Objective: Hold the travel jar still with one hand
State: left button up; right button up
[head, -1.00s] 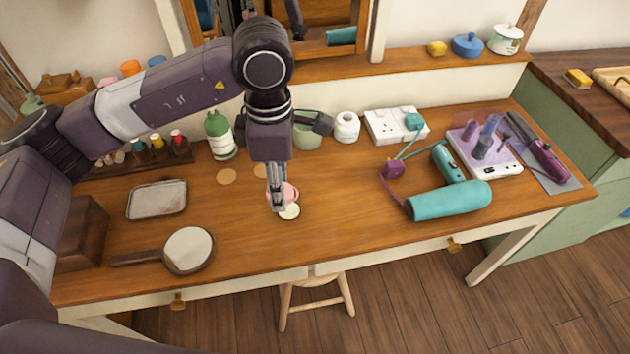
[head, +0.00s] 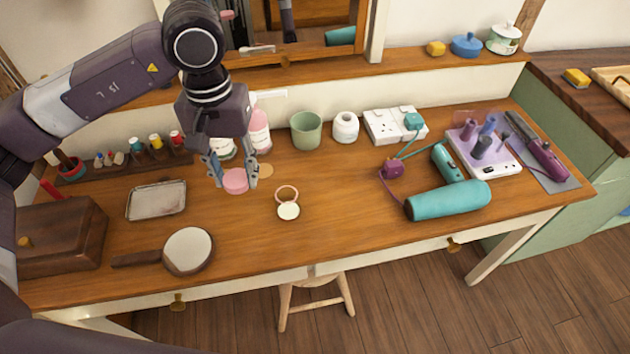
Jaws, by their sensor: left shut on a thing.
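The travel jar appears to be the small, round pink jar (head: 236,181) on or just above the desk, left of the middle. My left gripper (head: 234,178) comes down over it from above, with one finger on each side, shut on the jar. The jar looks upright; whether its base touches the desk I cannot tell. My right gripper is not in view.
A hand mirror (head: 188,250) lies in front left. The desk's middle front is clear.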

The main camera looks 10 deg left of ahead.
aim_at(287, 206)
jog(key=i+j+z, duration=0.1)
jog(key=j+z, duration=1.05)
jog(key=l, duration=0.1)
